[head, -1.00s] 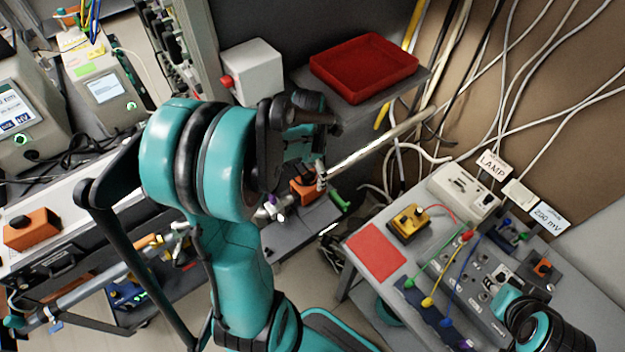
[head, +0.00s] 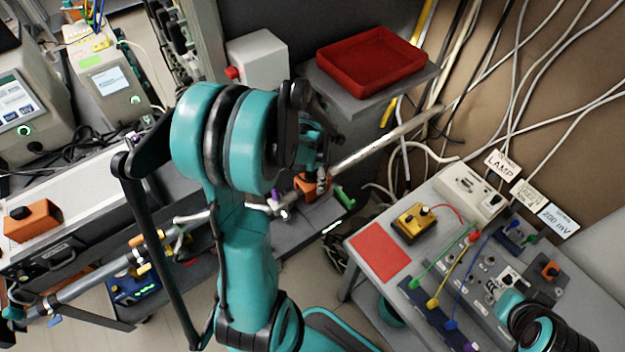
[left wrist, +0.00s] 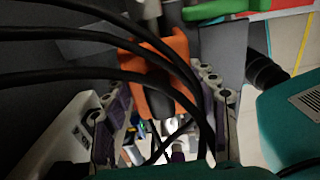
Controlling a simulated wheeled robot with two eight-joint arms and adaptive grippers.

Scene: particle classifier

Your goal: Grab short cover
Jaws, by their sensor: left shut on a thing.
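My left gripper (left wrist: 163,85) shows in the left wrist view with a finger on each side of an orange piece (left wrist: 170,60). It is shut on this piece. In the head view the orange piece (head: 313,186) is just below my left wrist, at the near end of a pale slanted rod (head: 385,140). My teal arm hides most of the left gripper there. I cannot tell whether the orange piece is the short cover or a part next to it. My right gripper is not in view; only a part of my right arm shows at bottom right.
A red tray (head: 372,62) sits on a grey shelf (head: 395,92) behind the wrist. A grey table (head: 365,295) at right bears a yellow box (head: 413,222), a red sheet (head: 380,251) and wired boxes. Black cables (left wrist: 130,75) cross the left wrist view.

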